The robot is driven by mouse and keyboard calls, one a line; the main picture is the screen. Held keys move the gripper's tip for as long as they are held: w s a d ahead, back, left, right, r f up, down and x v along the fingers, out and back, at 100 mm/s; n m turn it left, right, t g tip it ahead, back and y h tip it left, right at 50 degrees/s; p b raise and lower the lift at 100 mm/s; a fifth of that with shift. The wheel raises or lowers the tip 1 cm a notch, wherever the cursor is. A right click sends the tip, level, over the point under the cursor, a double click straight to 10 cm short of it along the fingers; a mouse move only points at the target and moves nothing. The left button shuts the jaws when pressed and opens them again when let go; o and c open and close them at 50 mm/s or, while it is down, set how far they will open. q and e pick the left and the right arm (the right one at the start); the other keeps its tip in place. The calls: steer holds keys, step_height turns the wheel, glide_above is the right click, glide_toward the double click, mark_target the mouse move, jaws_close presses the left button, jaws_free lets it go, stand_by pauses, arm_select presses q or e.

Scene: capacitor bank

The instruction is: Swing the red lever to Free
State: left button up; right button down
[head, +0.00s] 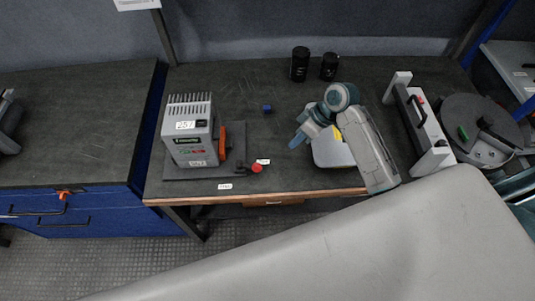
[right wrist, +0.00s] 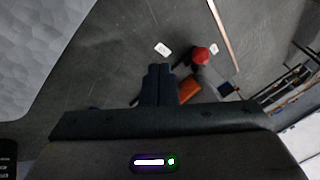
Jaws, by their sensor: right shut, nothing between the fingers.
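The lever has a round red knob (head: 257,168) on a short dark arm at the front right of the grey boxed unit (head: 190,140). The knob also shows in the right wrist view (right wrist: 201,55). One small white tag (head: 263,161) lies close beside the knob and another (head: 225,186) lies to the front left; I cannot read either surely. An upright orange part (head: 222,143) stands at the unit's right side. My right gripper (head: 295,143) is shut and empty, above the table to the right of the knob, apart from it. My left gripper is not in view.
A small blue cube (head: 267,109) and two black cylinders (head: 300,64) stand farther back. A grey frame with a bar (head: 421,120) and a round dark device (head: 480,130) stand at the right. The table's wooden front edge (head: 275,197) runs just in front of the unit.

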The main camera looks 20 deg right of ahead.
mark_target(250, 166)
steer(key=shift+n+y, duration=0.5)
steer(key=shift+n, duration=0.1)
steer(key=w+r, duration=0.2)
steer(key=r, duration=0.1)
steer(key=shift+w+d+r, duration=0.2)
steer(key=shift+w+r, duration=0.1)
steer(key=shift+w, duration=0.05)
steer(key=shift+g, duration=0.3)
steer(key=p+x, duration=0.2)
steer(key=x, duration=0.8)
steer(key=shift+a, duration=0.15)
steer(key=shift+s+a+p, duration=1)
steer(key=shift+a+p, duration=0.15)
steer(key=shift+a, duration=0.1)
steer(key=shift+s+a, duration=0.2)
steer(key=shift+a, duration=0.05)
steer(key=shift+w, duration=0.1)
